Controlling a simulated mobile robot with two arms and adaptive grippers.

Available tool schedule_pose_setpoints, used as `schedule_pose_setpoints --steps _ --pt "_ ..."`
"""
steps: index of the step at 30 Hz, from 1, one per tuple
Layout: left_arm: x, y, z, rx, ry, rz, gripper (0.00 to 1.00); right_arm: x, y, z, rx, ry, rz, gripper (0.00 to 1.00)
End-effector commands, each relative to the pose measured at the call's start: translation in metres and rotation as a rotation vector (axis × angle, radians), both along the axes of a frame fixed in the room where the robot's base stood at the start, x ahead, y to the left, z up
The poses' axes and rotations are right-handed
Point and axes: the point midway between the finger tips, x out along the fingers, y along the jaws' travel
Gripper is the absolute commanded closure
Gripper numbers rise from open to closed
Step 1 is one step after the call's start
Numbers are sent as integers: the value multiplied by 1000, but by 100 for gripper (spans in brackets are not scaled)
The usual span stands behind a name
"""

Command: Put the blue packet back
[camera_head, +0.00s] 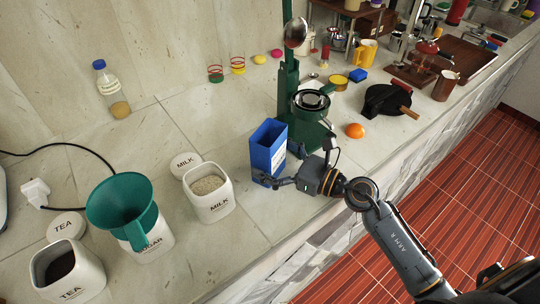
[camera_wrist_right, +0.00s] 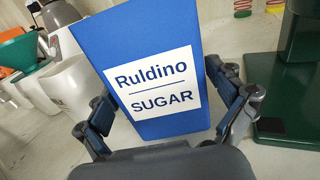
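The blue packet (camera_head: 268,148) stands nearly upright on or just above the counter, between the milk jar and the green machine. Its label in the right wrist view (camera_wrist_right: 155,85) reads "Ruldino SUGAR". My right gripper (camera_head: 277,182) is low at the packet, with one finger on each side of it. The fingers also show around the packet in the right wrist view (camera_wrist_right: 160,85). They are close to its sides, but I cannot tell whether they press on it. The packet's base is partly hidden by the gripper. My left gripper is not in view.
The milk jar (camera_head: 208,199) and its lid (camera_head: 185,164) are left of the packet. A green funnel (camera_head: 122,202) sits in the sugar jar (camera_head: 155,245). The tea jar (camera_head: 68,273) is at lower left. The green machine (camera_head: 308,130) is close on the right. The counter behind the packet is clear.

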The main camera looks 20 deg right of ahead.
Motion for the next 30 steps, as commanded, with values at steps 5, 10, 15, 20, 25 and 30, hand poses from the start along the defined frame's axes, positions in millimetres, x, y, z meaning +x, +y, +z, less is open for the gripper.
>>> schedule_pose_setpoints --steps 5,10,15,20,25,30 --pt "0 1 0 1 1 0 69 0 0 0 0 0 0 0" --pt "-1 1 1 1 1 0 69 0 0 1 0 0 0 0" --pt "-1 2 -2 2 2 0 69 -8 -8 -1 -3 3 -1 0" --pt "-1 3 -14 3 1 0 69 -33 -30 -3 -4 4 0 0" --pt "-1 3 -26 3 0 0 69 -59 -54 -2 -3 3 -1 0" --pt "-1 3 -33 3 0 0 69 -78 -71 0 0 3 -1 0"
